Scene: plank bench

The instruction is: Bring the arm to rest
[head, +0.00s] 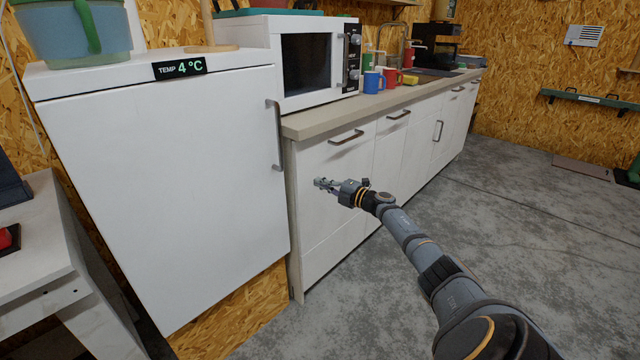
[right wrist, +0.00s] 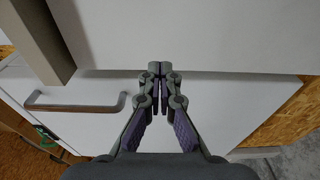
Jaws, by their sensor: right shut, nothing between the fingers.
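My right arm reaches in from the lower right of the head view. Its gripper (head: 322,184) is in front of the white drawer fronts of the counter, near the white fridge's right edge. In the right wrist view the gripper (right wrist: 160,75) has its fingertips together with nothing between them. The white fridge (head: 170,180) has its door closed, and its handle (head: 275,135) is left of the gripper and apart from it. My left gripper is not in view.
The counter (head: 310,122) carries a microwave (head: 306,62), a blue mug (head: 372,82) and a red mug (head: 390,80). A drawer handle (head: 346,137) sticks out above the gripper. A white table (head: 30,240) stands at the left.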

